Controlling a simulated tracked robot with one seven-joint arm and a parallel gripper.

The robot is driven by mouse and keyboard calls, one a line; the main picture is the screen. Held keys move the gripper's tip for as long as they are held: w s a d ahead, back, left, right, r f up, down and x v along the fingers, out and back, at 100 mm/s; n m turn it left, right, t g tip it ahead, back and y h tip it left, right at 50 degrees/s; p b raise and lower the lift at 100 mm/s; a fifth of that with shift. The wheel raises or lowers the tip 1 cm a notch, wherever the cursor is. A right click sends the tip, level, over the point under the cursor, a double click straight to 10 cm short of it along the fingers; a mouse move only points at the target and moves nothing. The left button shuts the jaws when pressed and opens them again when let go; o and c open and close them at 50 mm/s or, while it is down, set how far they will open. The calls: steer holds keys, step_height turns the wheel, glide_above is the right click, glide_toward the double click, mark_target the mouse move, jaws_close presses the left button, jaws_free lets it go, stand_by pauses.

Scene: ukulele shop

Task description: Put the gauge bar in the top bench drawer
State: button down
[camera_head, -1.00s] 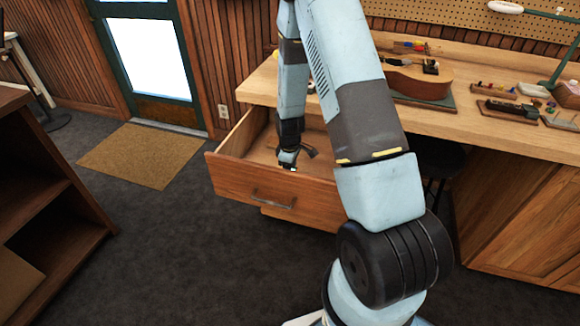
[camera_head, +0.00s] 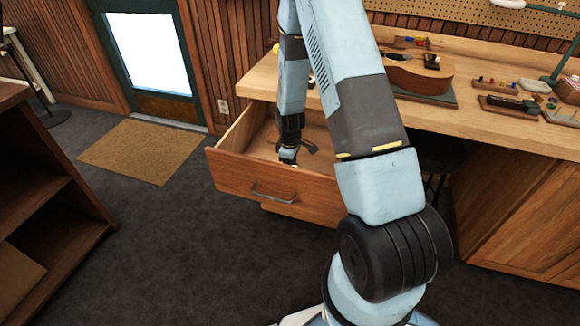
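The top bench drawer (camera_head: 235,176) is pulled out from the left end of the workbench, with its metal handle (camera_head: 273,193) facing the open floor. My gripper (camera_head: 288,161) points down inside the drawer opening, just behind the front panel. It is small and partly hidden by its own wrist, so I cannot tell whether its fingers are open or shut. I cannot make out the gauge bar; a tiny pale spot shows at the fingertips. A dark curved shape is just right of the fingers, and I cannot tell what it is. My arm hides the drawer's right side.
The workbench top (camera_head: 470,122) carries a ukulele body (camera_head: 424,76) on a dark mat and several small tools at the right. A dark stool (camera_head: 440,155) is under the bench. A wooden shelf (camera_head: 60,200) stands at the left. The floor before the drawer is clear.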

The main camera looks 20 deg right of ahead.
steer(key=shift+c, duration=1.2)
jaws_free()
steer(key=shift+r, duration=3.5)
steer(key=shift+r, duration=0.1)
